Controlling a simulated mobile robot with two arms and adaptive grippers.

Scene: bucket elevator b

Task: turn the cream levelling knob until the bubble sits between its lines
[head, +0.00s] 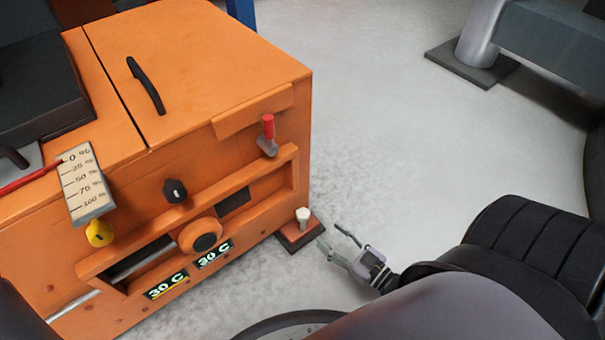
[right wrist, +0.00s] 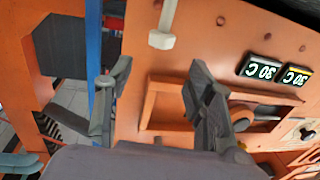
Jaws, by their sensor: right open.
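The cream knob (head: 303,214) stands upright on a small reddish block with a dark base at the right front corner of the orange machine (head: 225,70). A cream knob on a pale stem also shows in the right wrist view (right wrist: 162,40), beyond the fingertips and in line with the gap between them. My right gripper (head: 330,236) is open and empty, just right of and a little below the knob in the head view, apart from it. Its two spread fingers fill the sides of the right wrist view (right wrist: 160,72). I cannot make out the bubble or its lines. My left gripper is not in view.
The machine's front carries a red-handled lever (head: 268,130), a black knob (head: 175,190), a round orange knob (head: 203,236), a yellow knob (head: 99,233) and two 30 C displays (head: 214,254). A percentage scale (head: 86,183) is at left.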

